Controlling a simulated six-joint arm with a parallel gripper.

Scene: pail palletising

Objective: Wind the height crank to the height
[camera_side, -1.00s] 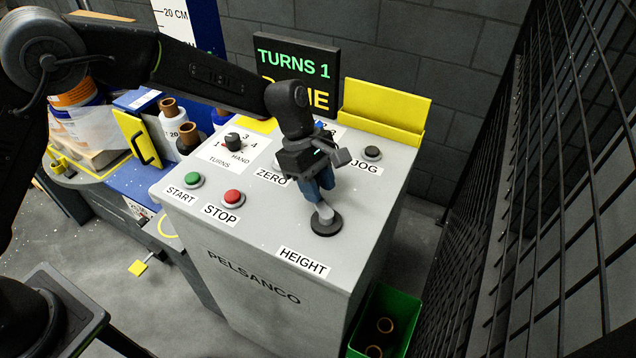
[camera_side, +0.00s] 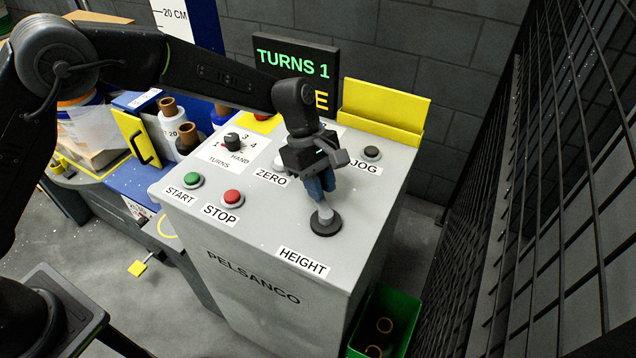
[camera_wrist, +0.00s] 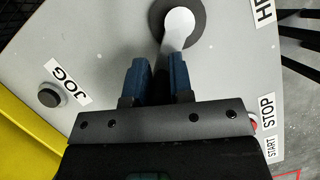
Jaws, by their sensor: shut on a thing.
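The height crank (camera_side: 327,222) is on the front right of the grey machine top, behind the HEIGHT label (camera_side: 302,262). It has a dark round base and a light grey hub and arm; its hub also shows in the wrist view (camera_wrist: 180,24). My gripper (camera_side: 323,198) points down at the crank from behind, its blue fingers shut on the crank's handle. In the wrist view, my fingers (camera_wrist: 158,65) stand either side of the crank's arm end. The handle itself is mostly hidden by the fingers. The display (camera_side: 292,58) reads TURNS 1; its yellow line is mostly covered by my arm.
The JOG button (camera_side: 372,153), the red STOP button (camera_side: 232,197), the green START button (camera_side: 193,181) and the turns dial (camera_side: 232,140) share the panel. A yellow holder (camera_side: 384,110) stands at the back. A green bin (camera_side: 386,320) and a mesh fence (camera_side: 540,200) are at right.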

